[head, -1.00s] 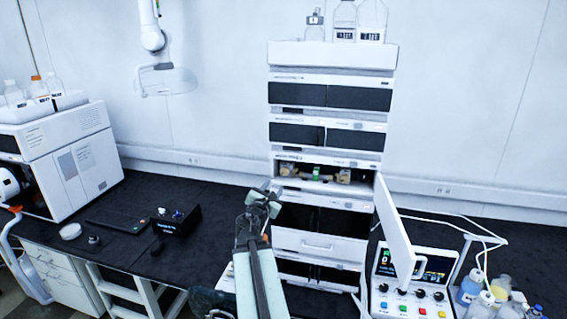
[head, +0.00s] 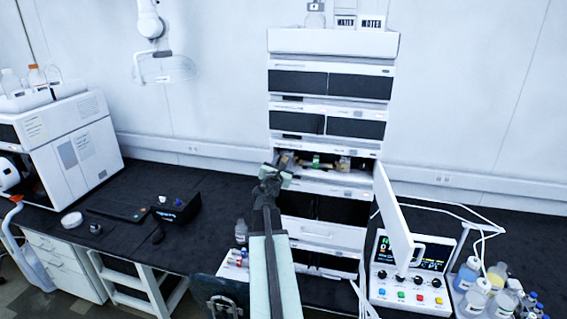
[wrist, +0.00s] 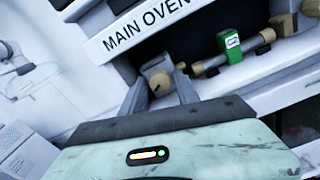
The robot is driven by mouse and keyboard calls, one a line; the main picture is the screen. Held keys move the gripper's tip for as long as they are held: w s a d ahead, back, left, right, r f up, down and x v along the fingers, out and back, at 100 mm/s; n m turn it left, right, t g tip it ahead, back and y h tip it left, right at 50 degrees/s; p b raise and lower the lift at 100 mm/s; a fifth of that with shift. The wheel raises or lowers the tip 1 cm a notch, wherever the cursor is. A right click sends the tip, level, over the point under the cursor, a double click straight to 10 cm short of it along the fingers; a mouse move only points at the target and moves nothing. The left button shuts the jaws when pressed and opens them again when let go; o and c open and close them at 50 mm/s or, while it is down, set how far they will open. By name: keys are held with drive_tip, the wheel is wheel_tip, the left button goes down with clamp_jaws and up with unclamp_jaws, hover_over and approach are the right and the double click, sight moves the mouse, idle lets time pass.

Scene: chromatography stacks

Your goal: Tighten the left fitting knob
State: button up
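The left fitting knob (wrist: 160,83) is a tan round knob with a dark mark on its face. In the wrist view it shows between the two grey fingers of my gripper (wrist: 161,76), which are apart. I cannot tell whether the fingers reach around it or touch it. In the head view my gripper (head: 272,176) is at the left front of the open oven compartment (head: 328,176) and partly covers its left end. A second tan knob (wrist: 281,25) is further right.
The white oven door (head: 394,210) stands open on the right of the stack. The "MAIN OVEN" panel (wrist: 145,28) lies above the knob in the wrist view. A control box (head: 410,272) and bottles (head: 480,290) stand at lower right.

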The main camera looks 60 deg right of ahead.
clamp_jaws()
drive_tip(key=shift+m, duration=0.4)
drive_tip(key=m, duration=1.5)
drive_tip(key=shift+m, duration=0.3)
drive_tip(key=m, duration=0.6)
drive_tip(key=shift+m, duration=0.6)
